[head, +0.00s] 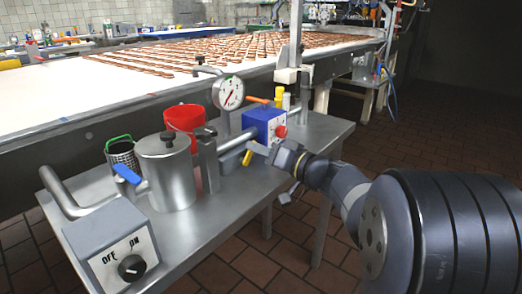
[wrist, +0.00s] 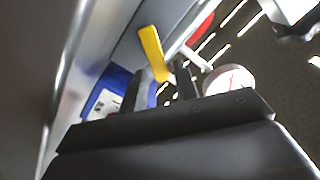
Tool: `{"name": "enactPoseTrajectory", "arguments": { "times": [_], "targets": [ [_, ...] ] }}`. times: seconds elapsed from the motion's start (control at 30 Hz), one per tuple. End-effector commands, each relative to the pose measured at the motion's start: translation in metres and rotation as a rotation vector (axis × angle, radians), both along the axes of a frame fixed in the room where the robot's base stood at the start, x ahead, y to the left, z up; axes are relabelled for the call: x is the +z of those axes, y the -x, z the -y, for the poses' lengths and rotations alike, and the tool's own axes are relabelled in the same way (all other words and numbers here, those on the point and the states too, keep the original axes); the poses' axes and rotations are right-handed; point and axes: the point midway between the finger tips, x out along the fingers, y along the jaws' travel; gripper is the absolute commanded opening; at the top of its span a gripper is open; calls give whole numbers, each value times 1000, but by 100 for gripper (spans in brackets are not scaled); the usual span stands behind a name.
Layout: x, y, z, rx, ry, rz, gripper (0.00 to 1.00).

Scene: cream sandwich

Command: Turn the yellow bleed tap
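The yellow tap handle (head: 247,158) shows as a small yellow piece below and left of the blue box. In the wrist view the yellow handle (wrist: 152,52) is a slanted bar beside a pale pipe. My gripper (head: 271,172) is at the table's right side, close to the handle, with its two pale fingers spread apart. It looks open, and I see nothing between the fingers. The upper finger overlaps the area just right of the handle, and I cannot tell whether they touch. In the wrist view, my gripper's dark body hides the lower part of the picture.
The blue box (head: 264,122) has a red knob (head: 281,132). An orange lever (head: 258,100) and a pressure gauge (head: 228,93) stand nearby. A steel pot (head: 167,172), red container (head: 184,118) and switch box (head: 115,250) share the metal table (head: 215,225). A conveyor runs behind.

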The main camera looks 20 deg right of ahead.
Motion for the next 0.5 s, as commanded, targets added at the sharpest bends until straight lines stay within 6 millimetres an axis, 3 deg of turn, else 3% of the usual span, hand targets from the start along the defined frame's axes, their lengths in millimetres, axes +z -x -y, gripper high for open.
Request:
{"name": "enactPoseTrajectory", "arguments": {
  "times": [0.1, 0.37, 0.5],
  "targets": [
    [0, 0, 0, 0, 0, 0, 38],
    [0, 1, 1, -1, 0, 1, 38],
    [1, 11, 9, -3, 0, 2, 38]
  ]
}}
